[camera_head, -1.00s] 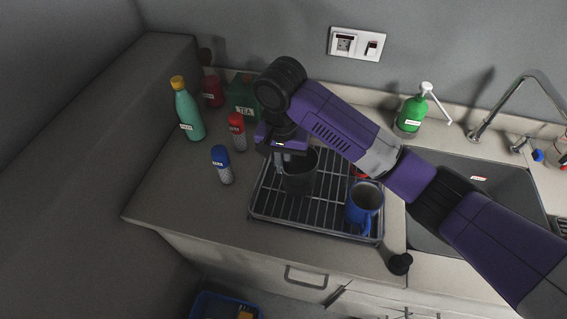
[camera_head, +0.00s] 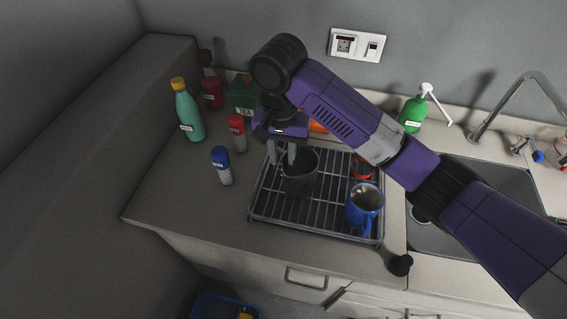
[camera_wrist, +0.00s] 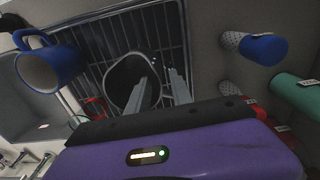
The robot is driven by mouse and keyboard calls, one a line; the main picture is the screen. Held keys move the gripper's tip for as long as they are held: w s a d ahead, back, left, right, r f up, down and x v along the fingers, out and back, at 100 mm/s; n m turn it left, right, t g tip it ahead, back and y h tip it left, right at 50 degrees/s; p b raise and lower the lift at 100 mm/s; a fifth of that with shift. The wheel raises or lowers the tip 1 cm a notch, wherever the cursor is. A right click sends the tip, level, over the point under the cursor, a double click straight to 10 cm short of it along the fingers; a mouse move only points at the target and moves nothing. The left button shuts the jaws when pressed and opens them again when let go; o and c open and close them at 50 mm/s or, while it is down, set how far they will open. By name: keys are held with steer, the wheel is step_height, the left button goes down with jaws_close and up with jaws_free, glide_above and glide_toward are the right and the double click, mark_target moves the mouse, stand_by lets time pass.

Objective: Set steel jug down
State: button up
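The steel jug (camera_head: 302,178), dark grey, stands upright on the wire drying rack (camera_head: 268,207). Its open mouth also shows in the wrist view (camera_wrist: 122,78). My gripper (camera_head: 281,162) is just above the jug's left side. Its two fingers are apart with nothing held between them. In the wrist view the fingers (camera_wrist: 158,84) point down, one across the jug's mouth and the other outside its rim. Whether a finger still touches the rim cannot be told.
A blue mug (camera_head: 367,208) stands on the rack's right front. Blue-capped (camera_head: 222,168) and red-capped (camera_head: 237,135) shakers and a teal bottle (camera_head: 188,112) stand left. A green tea box (camera_head: 241,95) is behind. The sink (camera_head: 478,185) is right. The front-left counter is clear.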

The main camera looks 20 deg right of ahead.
step_height(320, 180, up, 8)
steer(key=shift+f+p, duration=0.15)
steer(key=shift+p, duration=0.4)
